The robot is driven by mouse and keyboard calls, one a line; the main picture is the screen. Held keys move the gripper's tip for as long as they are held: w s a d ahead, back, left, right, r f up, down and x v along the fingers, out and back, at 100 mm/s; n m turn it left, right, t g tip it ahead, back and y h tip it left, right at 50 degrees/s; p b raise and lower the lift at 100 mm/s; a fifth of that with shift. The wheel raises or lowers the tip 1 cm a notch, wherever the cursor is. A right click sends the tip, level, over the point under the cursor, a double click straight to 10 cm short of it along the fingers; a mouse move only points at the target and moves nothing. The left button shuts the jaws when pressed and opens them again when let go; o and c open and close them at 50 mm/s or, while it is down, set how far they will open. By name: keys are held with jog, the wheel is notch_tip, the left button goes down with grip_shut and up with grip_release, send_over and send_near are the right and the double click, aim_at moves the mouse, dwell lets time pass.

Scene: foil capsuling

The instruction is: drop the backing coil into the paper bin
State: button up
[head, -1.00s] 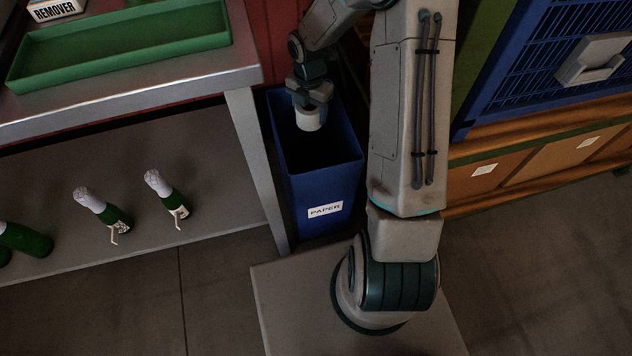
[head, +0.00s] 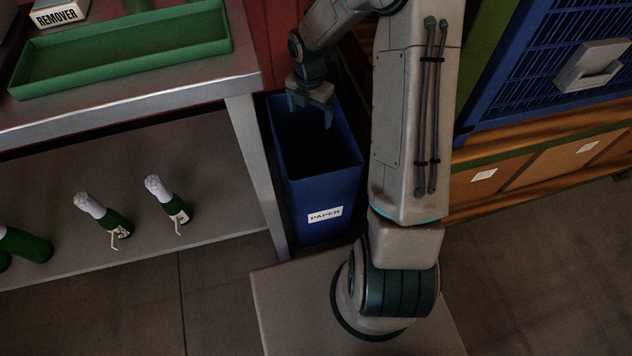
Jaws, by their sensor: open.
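The paper bin (head: 325,192) is a tall blue box with a white PAPER label, standing on the floor between the metal table and my arm. My gripper (head: 310,117) is above the bin's mouth, toward its back, pointing down. Its fingers are spread and nothing is between them. The backing coil is not in sight; the inside of the bin is dark and its bottom cannot be made out.
A metal table (head: 150,100) at left holds a green tray (head: 125,48) and a REMOVER box (head: 58,14). Several green bottles, two with white foil tops (head: 168,198), are on its lower shelf. A blue crate (head: 545,70) and cardboard boxes (head: 560,160) stand at right.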

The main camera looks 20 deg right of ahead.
notch_tip(320, 180, up, 11)
jog(key=p, duration=0.3)
jog(key=shift+r, duration=0.2)
jog(key=shift+r, duration=0.1)
